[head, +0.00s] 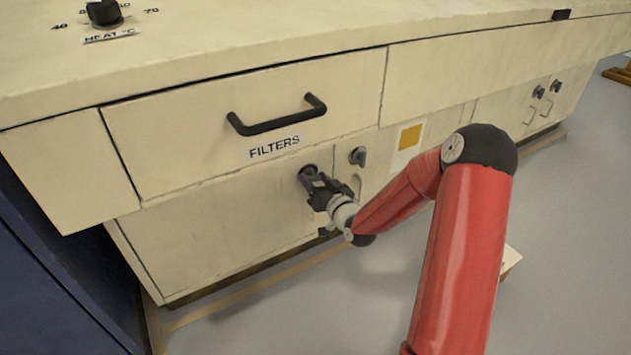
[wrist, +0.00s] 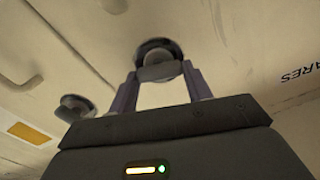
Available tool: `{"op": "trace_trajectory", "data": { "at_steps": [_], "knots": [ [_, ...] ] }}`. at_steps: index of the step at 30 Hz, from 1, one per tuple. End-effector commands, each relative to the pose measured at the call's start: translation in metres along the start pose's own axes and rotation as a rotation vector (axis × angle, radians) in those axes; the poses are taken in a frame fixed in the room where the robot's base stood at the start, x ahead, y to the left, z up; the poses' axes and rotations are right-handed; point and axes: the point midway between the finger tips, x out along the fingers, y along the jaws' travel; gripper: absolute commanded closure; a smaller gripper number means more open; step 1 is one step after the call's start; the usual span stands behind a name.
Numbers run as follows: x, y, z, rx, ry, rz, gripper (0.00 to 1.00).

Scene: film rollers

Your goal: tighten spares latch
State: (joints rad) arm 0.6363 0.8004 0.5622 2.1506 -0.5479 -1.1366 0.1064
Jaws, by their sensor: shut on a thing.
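The spares latch is a dark round knob with a grey grip bar, on the lower left cabinet door. In the head view the latch (head: 307,172) shows just beyond my gripper (head: 316,184), which partly covers it. In the wrist view the latch (wrist: 156,52) sits between the fingertips of my gripper (wrist: 160,72), and the fingers are shut on its grip bar. A partly cut-off label ending in "ARES" (wrist: 298,75) is on the door in the wrist view. I cannot tell exactly how far the latch is turned.
A second similar latch (head: 357,156) is close on the right, also in the wrist view (wrist: 76,106). Above is the FILTERS drawer with a black handle (head: 278,116), under the overhanging worktop (head: 230,42). A yellow square label (head: 410,137) is at right. Grey floor (head: 380,285) lies open in front.

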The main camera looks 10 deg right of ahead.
Motion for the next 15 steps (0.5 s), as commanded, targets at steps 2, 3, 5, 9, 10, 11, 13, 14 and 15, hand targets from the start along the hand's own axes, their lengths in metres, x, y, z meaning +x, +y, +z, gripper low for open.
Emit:
{"op": "trace_trajectory", "data": {
  "at_steps": [2,3,5,9,10,11,13,14,15],
  "knots": [
    [-0.0001,0.0011,0.0001,0.067,0.001,0.001,0.74],
    [-0.0001,0.0013,0.0002,0.104,0.001,0.001,0.74],
    [0.0000,0.0016,0.0002,0.161,0.001,0.001,0.74],
    [-0.0001,0.0024,0.0002,0.296,0.000,0.001,0.74],
    [0.0000,0.0024,0.0001,0.324,0.000,0.001,0.74],
    [0.0000,0.0024,-0.0001,0.352,0.001,0.001,0.74],
    [-0.0001,0.0030,-0.0003,0.419,0.001,0.001,0.74],
    [-0.0001,0.0032,-0.0002,0.448,0.001,0.001,0.74],
    [-0.0001,0.0033,0.0000,0.486,0.001,0.001,0.74]
  ]
}}
